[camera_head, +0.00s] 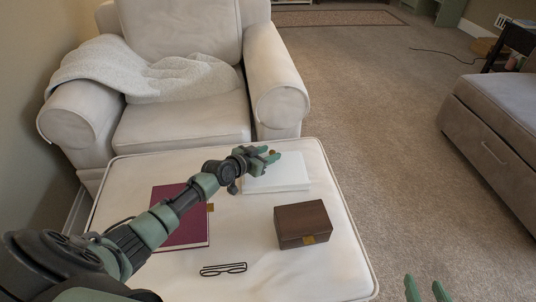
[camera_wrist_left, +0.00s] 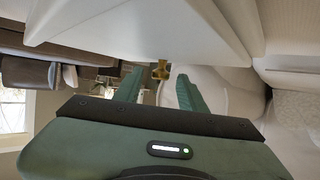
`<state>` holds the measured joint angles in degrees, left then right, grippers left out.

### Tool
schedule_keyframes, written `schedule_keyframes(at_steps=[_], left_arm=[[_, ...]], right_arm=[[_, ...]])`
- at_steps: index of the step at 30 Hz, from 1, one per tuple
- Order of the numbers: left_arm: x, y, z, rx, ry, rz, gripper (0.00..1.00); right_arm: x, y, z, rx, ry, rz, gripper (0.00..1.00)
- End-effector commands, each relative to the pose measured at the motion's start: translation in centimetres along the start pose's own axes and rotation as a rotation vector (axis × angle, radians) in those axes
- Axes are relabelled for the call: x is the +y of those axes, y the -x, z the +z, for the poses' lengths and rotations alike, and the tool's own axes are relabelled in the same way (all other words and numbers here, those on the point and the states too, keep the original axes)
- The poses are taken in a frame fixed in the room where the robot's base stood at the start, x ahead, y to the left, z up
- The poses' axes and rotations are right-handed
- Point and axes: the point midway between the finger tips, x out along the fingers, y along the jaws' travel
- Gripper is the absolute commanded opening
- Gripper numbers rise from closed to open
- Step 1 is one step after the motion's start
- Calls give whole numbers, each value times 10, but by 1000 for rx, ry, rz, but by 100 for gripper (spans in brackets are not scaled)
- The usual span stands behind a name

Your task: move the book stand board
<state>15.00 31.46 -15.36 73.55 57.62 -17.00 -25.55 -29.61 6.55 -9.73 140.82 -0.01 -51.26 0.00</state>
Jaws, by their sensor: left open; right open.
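A white slab-like board (camera_head: 283,175), which looks like the book stand board, lies on the far part of the cream ottoman (camera_head: 240,275). In the left wrist view a white slab (camera_wrist_left: 140,25) fills the top, with a small brass knob (camera_wrist_left: 161,70) below its edge. My left gripper (camera_head: 273,154) is open at the far edge of the board. In the wrist view its two green fingers stand on either side of the knob; contact cannot be told. My right gripper (camera_head: 428,291) is open and empty at the bottom right, partly cut off.
A maroon book (camera_head: 195,230) lies partly under my left arm. A brown wooden box (camera_head: 303,224) and black glasses (camera_head: 223,269) are nearer on the ottoman. A white armchair (camera_head: 185,120) with a blanket stands behind, a grey sofa (camera_head: 500,115) at right. Carpet between is clear.

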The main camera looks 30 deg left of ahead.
Motion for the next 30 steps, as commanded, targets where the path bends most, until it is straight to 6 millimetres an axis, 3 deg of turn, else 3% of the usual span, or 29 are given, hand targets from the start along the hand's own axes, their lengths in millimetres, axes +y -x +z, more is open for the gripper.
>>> schedule_keyframes(at_steps=[4, 8, 9, 30], left_arm=[[0, 0, 0, 0, 0, 0, 38], [0, 0, 0, 0, 1, 0, 2], [0, 0, 0, 0, 1, 0, 0], [0, 0, 1, -1, 1, 0, 0]], right_arm=[[0, 0, 0, -1, 0, 0, 43], [0, 0, 0, -1, 0, 0, 43], [0, 0, 0, -1, 0, 0, 43], [0, 0, 1, -3, 0, 0, 43]])
